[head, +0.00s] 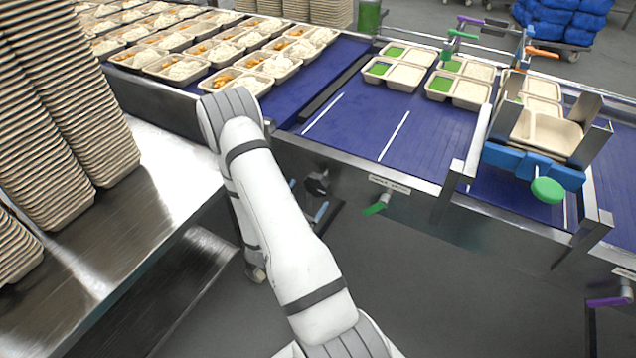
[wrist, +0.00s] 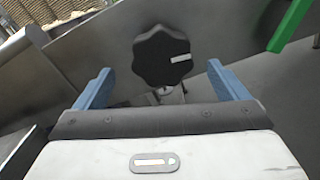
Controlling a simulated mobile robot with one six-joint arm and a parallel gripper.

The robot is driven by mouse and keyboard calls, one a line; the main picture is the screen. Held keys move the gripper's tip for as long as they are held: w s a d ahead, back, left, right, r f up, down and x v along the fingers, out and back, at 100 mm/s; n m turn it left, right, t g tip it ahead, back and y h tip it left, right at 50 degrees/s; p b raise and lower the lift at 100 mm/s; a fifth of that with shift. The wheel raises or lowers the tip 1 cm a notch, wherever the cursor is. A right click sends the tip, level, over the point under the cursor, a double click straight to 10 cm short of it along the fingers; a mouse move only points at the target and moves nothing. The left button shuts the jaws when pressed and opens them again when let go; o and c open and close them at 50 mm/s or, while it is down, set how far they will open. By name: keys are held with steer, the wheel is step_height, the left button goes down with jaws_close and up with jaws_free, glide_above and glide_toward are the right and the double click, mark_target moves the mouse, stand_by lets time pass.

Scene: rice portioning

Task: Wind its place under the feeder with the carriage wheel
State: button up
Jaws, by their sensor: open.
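A black lobed hand wheel (wrist: 161,54) with a white mark shows in the wrist view, on a metal side panel; I take it as the carriage wheel. It also shows small and dark in the head view (head: 318,184), below the near edge of the blue conveyor. My gripper (wrist: 159,70) is open, one blue finger to each side of the wheel, with clear gaps. The wheel appears level with or just beyond the fingertips. An empty tray (head: 546,132) sits between metal plates at the right, above blue blocks.
A green lever (head: 376,205) sticks out right of the wheel; it also shows in the wrist view (wrist: 291,26). Trays with green portions (head: 404,76) stand on the blue conveyor (head: 425,135). Filled trays (head: 178,67) crowd the back left. Tall tray stacks (head: 60,110) stand on the left metal table.

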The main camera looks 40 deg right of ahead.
mark_target(314, 186)
steer(key=p+x, duration=0.1)
steer(key=x, duration=0.5)
steer(key=shift+d, duration=0.2)
steer(key=c, duration=1)
steer(key=shift+w+n+b, duration=0.1)
steer(key=shift+n+b, duration=0.3)
steer(key=shift+b, duration=0.35)
steer(key=shift+r+n, duration=0.15)
steer(key=shift+n, duration=0.25)
steer(key=o, duration=1)
